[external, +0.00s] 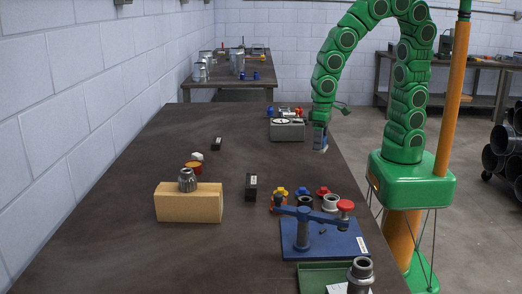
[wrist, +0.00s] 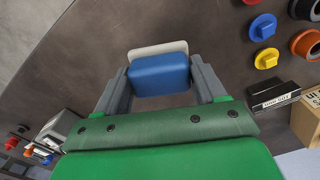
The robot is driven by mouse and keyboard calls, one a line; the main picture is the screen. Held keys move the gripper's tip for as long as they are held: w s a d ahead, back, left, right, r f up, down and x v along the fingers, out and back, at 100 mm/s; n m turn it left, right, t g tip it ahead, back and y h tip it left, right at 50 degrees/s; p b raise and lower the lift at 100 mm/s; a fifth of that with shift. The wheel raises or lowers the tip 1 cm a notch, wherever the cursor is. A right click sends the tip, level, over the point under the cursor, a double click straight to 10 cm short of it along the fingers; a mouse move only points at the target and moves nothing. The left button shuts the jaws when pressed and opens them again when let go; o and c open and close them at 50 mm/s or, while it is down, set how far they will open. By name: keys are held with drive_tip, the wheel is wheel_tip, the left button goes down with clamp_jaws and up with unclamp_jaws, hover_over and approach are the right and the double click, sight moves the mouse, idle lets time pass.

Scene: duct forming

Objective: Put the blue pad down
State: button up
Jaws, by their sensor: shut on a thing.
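The blue pad (wrist: 160,74) sits between the two grey fingers of my gripper (wrist: 162,82) in the wrist view, with a pale white edge showing behind it. The fingers are shut on its sides. In the external view my gripper (external: 320,139) hangs pointing down near the right edge of the dark table (external: 150,145). The pad is small and hard to make out there. I cannot tell how far it is above the tabletop.
A grey instrument box (external: 288,130) stands just left of my gripper. Blue, yellow and red caps, a black box (external: 251,187) and a blue-based press (external: 325,240) stand nearer. A tan block (external: 188,203) bears a metal fitting. The table's left middle is mostly clear.

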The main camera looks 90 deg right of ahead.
drive_tip(key=shift+w+a+f, duration=0.25)
drive_tip(key=shift+w+f, duration=0.8)
drive_tip(key=shift+f, duration=0.05)
drive_tip(key=shift+w+a+f, duration=0.2)
drive_tip(key=shift+w+f, duration=0.85)
drive_tip(key=shift+f, duration=0.1)
drive_tip(key=shift+w+a+f, duration=0.25)
drive_tip(key=shift+w+f, duration=0.8)
drive_tip(key=shift+f, duration=1.55)
drive_tip(key=shift+f, duration=0.1)
drive_tip(key=o, duration=1)
drive_tip(key=shift+o, duration=0.2)
wheel_tip(320, 180, up, 12)
